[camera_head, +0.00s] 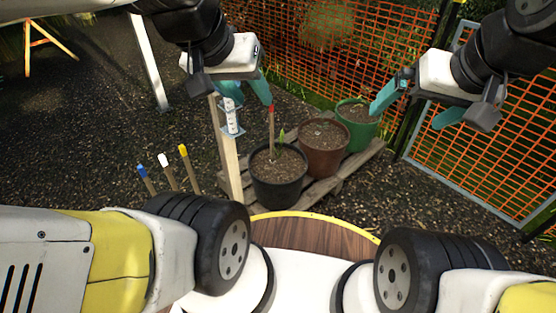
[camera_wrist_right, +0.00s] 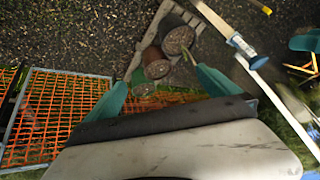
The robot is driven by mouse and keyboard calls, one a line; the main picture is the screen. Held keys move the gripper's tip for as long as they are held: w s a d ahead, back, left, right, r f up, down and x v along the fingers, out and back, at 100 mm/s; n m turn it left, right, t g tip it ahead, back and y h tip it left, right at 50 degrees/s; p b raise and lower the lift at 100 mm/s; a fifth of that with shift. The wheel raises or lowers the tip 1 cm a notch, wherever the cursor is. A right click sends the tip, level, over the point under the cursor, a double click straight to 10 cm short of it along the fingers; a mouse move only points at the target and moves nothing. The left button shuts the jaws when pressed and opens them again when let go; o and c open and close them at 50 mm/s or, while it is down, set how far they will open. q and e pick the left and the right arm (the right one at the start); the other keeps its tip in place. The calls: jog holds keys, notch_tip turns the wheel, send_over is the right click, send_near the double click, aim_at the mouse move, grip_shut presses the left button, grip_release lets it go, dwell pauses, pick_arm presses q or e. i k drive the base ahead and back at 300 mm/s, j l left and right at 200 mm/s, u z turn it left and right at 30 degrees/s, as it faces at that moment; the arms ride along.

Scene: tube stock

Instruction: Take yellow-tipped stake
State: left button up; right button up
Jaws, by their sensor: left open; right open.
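The yellow-tipped stake (camera_head: 189,169) stands at the left in the head view, slightly tilted. It is rightmost of a row with a white-tipped stake (camera_head: 168,172) and a blue-tipped stake (camera_head: 146,180). Their lower ends are hidden behind my body. My left gripper (camera_head: 247,92) is open and empty, up and to the right of the yellow tip, near a wooden post. My right gripper (camera_head: 416,108) is open and empty, far to the right beside the green pot; its spread teal fingers also show in the right wrist view (camera_wrist_right: 162,90).
A wooden post (camera_head: 231,165) with a metal bracket stands just right of the stakes. A pallet (camera_head: 322,188) carries a black pot (camera_head: 278,187) with a red-tipped stake (camera_head: 271,128), a brown pot (camera_head: 324,160) and a green pot (camera_head: 358,135). Orange mesh fencing (camera_head: 300,50) closes the back.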

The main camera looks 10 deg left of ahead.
aim_at(182, 149)
jog(key=k+l, duration=0.1)
jog(key=i+l, duration=0.2)
jog(key=l, duration=0.2)
jog(key=i+l+u, duration=0.1)
jog(key=i+l, duration=0.15)
jog(key=l, duration=0.15)
jog(key=i+l+u, duration=0.1)
jog(key=l, duration=0.3)
jog(key=i+u, duration=0.1)
jog(key=u, duration=3.1)
